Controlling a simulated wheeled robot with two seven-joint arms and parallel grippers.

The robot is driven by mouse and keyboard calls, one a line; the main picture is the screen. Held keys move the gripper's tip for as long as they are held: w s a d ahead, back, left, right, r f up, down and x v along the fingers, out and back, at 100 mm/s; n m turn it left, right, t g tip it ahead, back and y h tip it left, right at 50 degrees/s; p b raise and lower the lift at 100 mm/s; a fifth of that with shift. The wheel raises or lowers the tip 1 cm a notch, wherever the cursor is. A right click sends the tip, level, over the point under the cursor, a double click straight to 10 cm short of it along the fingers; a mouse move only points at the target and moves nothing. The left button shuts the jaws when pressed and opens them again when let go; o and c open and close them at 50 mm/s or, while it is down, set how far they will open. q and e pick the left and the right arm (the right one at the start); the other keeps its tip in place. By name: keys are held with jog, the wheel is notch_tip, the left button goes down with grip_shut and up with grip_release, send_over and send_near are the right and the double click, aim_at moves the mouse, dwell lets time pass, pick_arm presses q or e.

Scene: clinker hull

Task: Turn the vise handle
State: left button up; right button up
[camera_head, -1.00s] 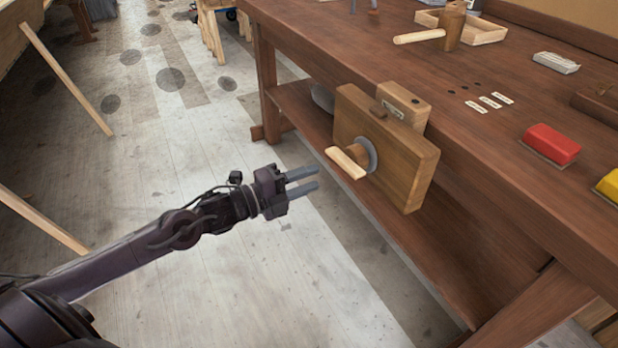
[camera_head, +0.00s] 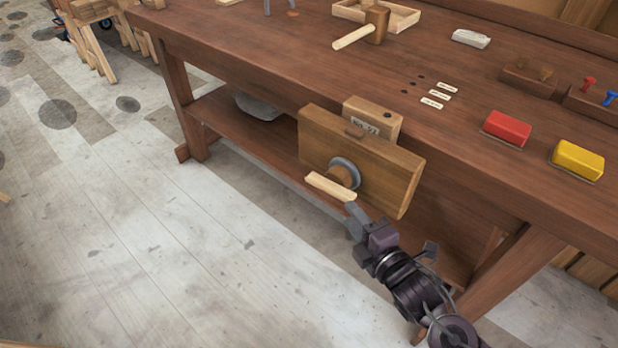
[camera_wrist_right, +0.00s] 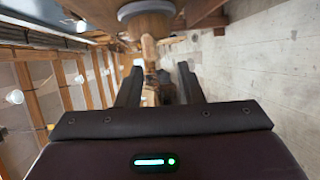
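The wooden vise (camera_head: 385,180) is fixed to the front of the workbench. Its handle (camera_head: 328,186) is a pale wooden bar on a round hub with a grey collar (camera_head: 345,170). The bar slopes down to the right in the head view. My right gripper (camera_head: 352,218) is at the bar's lower right end. In the right wrist view its two fingers (camera_wrist_right: 159,75) are apart, with the handle (camera_wrist_right: 149,48) ahead of and partly between them. I see a gap on both sides, but contact is hard to judge. My left gripper is out of view.
The workbench (camera_head: 450,130) has a lower shelf and a leg (camera_head: 510,270) near my right arm. On top are a mallet (camera_head: 360,32), a tray (camera_head: 405,17), a red block (camera_head: 507,128) and a yellow block (camera_head: 577,160).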

aim_at(337, 198)
jog(key=shift+w+a+r+n, duration=0.3)
jog(key=shift+w+a+r, duration=0.05)
jog(key=shift+a+r, duration=0.15)
jog(key=x, duration=0.7)
jog(key=shift+r, duration=0.1)
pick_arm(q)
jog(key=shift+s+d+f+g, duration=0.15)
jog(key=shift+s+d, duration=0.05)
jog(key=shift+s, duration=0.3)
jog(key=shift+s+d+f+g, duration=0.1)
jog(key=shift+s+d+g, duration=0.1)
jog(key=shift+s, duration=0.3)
pick_arm(e)
grip_shut()
